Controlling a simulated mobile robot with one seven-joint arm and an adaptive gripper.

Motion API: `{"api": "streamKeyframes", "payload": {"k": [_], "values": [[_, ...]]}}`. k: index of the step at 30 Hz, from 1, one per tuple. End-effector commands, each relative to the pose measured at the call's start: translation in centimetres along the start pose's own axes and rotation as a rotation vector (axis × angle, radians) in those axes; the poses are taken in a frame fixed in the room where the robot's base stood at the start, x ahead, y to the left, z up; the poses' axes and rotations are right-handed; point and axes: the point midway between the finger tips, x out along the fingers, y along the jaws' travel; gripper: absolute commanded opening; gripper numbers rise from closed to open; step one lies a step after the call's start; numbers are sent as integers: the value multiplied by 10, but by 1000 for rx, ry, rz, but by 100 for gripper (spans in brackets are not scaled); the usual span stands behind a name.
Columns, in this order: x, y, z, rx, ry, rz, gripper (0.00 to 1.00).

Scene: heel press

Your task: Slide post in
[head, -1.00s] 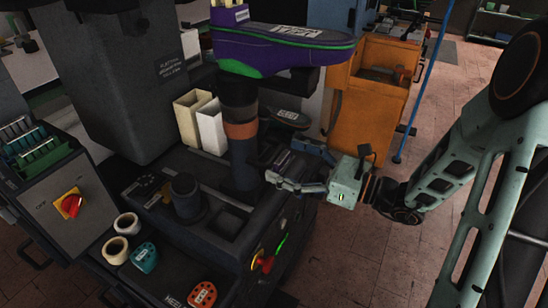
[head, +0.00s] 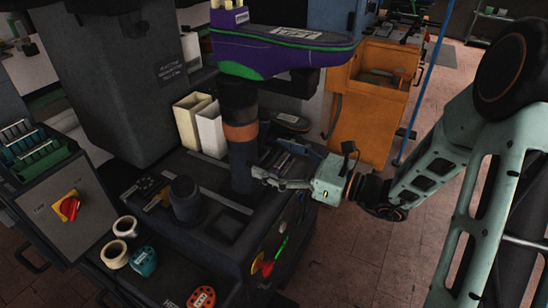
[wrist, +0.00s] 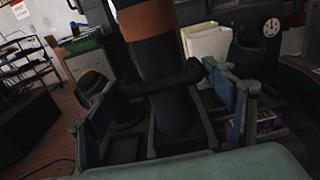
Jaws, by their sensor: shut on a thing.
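The post (head: 240,157) is a thick dark upright cylinder with an orange band. It stands on the dark machine bench, with a purple and green shoe form (head: 285,51) on top. In the wrist view the post (wrist: 165,75) rises between my gripper's fingers, and a dark bar (wrist: 160,83) crosses its front. My gripper (head: 259,178) reaches in from the right, low on the post's side. It is shut on the post, with its two fingers on either side in the wrist view (wrist: 165,118). The exact contact and the post's foot are partly hidden.
A short dark cylinder (head: 186,200) stands left of the post. Two cream bins (head: 198,125) stand behind it. Tape rolls (head: 119,240), a teal object (head: 143,261) and a red object (head: 202,297) lie at the front. An orange cabinet (head: 370,110) stands behind right.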

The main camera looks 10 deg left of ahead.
Motion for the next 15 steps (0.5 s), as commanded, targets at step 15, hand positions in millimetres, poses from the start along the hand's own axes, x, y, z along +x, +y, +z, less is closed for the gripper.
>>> {"api": "streamKeyframes", "payload": {"k": [15], "values": [[45,-1,1,0,-3,0,32]]}}
